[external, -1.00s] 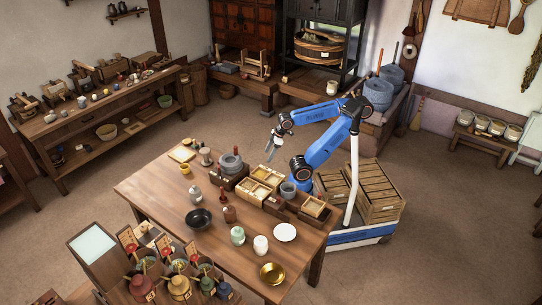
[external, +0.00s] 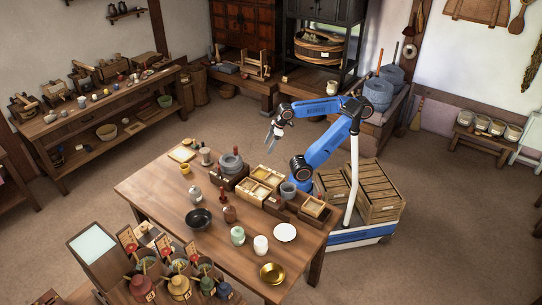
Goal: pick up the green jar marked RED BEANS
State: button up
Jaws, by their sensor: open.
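A pale green jar (external: 238,235) stands upright on the near half of the big wooden table (external: 170,215), left of a white jar. Its marking is too small to read. A darker green lidded jar (external: 207,286) stands among the pots in the near left corner; its marking is also unreadable. My gripper (external: 271,139) is open and empty. It hangs high at the far side of the table, well apart from both jars.
The white jar (external: 260,245), a white plate (external: 285,232), a dark bowl (external: 199,218) and a brass bowl (external: 272,273) surround the pale green jar. Wooden boxes (external: 259,187) and a stone quern (external: 231,165) stand between it and my arm.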

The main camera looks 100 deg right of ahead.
notch_tip(320, 180, up, 18)
jog(key=w+a+r+n+g, duration=0.1)
jog(key=w+a+r+n, duration=0.4)
jog(key=w+r, duration=0.4)
jog(key=w+a+r+n+g+y, duration=0.1)
jog(key=w+a+r+n, duration=0.1)
jog(key=w+a, duration=0.95)
jog(key=n+g+h, duration=0.1)
jog(key=n+g, duration=0.2)
jog(key=n, duration=0.8)
send_over(236, 227)
notch_tip(236, 227, down, 10)
notch_tip(236, 227, down, 16)
jog(key=shift+s+f, duration=0.1)
jog(key=shift+f, duration=0.15)
jog(key=shift+a+f, duration=0.1)
jog(key=shift+f, duration=3.05)
